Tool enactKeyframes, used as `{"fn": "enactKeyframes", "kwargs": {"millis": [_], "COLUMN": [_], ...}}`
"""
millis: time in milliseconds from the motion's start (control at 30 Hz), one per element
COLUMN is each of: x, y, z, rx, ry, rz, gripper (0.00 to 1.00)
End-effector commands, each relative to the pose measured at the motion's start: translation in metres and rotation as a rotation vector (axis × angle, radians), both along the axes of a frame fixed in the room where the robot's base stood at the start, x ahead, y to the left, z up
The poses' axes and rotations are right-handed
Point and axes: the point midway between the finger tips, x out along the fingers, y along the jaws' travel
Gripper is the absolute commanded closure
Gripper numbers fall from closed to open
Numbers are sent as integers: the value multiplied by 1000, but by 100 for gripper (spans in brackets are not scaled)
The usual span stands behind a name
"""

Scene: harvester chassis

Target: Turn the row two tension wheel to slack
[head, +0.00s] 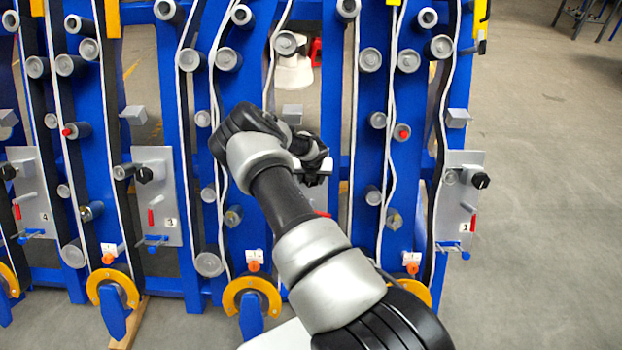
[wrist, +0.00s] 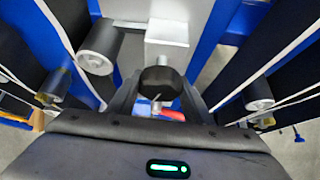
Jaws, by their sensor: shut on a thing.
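The row two tension wheel shows in the wrist view as a black knob (wrist: 160,82), sitting between the fingers of my gripper (wrist: 160,100). My gripper is shut on the knob. In the head view my gripper (head: 316,172) is at the second row from the right, and my arm hides the knob and most of its panel. A pale grey block (wrist: 167,42) is just beyond the knob in the wrist view. A red handle (wrist: 172,115) shows between the fingers. The knob's pointer or marks cannot be made out.
Blue uprights with grey rollers and white belts stand on both sides of my gripper. The row one panel (head: 459,205) is to the right, and the row three panel (head: 157,190) to the left. A roller (wrist: 98,48) is close to the gripper's left. Open floor (head: 560,200) lies far right.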

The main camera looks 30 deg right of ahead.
Motion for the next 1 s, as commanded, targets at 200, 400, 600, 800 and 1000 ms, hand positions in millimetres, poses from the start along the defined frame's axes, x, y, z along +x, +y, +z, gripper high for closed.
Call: {"fn": "enactKeyframes", "kwargs": {"millis": [200, 400, 600, 800, 1000], "x": [1, 1, 0, -9, -27], "y": [-2, -1, 0, 5, 15], "z": [2, 1, 2, 26, 70], "rx": [-6, -4, -2, 0, 0], "ry": [-2, -1, -1, -3, -5], "rz": [1, 1, 0, -1, -1], "gripper": [48, 36, 36, 36, 36]}}
